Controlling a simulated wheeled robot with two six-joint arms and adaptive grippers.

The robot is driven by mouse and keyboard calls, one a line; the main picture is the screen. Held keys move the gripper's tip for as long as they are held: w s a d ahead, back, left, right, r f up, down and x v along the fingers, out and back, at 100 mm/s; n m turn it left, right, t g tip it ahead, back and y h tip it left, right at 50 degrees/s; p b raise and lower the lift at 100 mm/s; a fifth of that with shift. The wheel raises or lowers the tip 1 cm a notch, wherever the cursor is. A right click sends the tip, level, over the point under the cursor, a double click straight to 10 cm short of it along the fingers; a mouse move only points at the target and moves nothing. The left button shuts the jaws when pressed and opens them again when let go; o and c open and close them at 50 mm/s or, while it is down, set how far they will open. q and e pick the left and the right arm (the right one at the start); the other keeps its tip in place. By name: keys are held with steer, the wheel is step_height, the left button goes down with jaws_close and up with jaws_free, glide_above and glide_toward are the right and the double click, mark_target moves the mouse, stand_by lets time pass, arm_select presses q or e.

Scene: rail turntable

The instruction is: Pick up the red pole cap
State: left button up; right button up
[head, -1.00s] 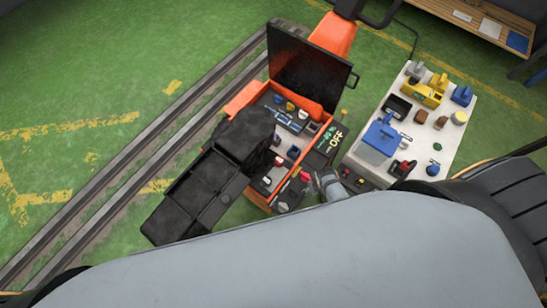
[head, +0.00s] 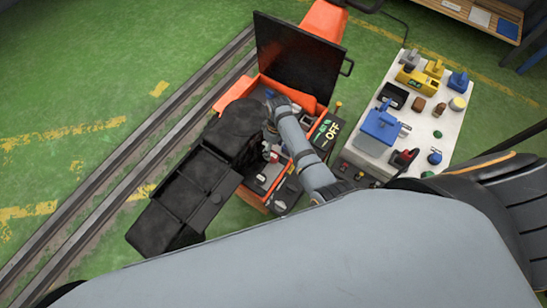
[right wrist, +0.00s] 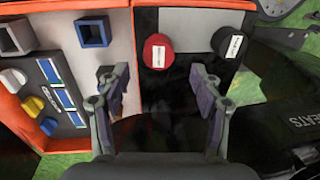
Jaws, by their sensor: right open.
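The red pole cap (right wrist: 158,51), round with a small white label, sits in the orange-edged tray in the right wrist view. A black cap (right wrist: 228,43) with a white label is just right of it. My right gripper (right wrist: 160,92) is open and empty; the red cap lies beyond the gap between its fingertips, not between them. My left gripper is not in view.
The orange box (head: 232,92) has a raised black lid (head: 297,62) behind my right gripper. Black open bins (head: 187,200) stand at its left. Square sockets (right wrist: 92,32) and coloured knobs (right wrist: 33,106) fill nearby compartments. A white table (head: 437,150) with several parts is at right.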

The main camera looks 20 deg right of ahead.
mark_target(274, 155)
steer(key=f, duration=0.1)
steer(key=f+b, duration=0.1)
steer(key=f, duration=0.3)
steer(key=shift+s+f+b, duration=0.1)
steer(key=shift+s+b, duration=0.15)
steer(key=shift+b, duration=0.1)
steer(key=c, duration=0.9)
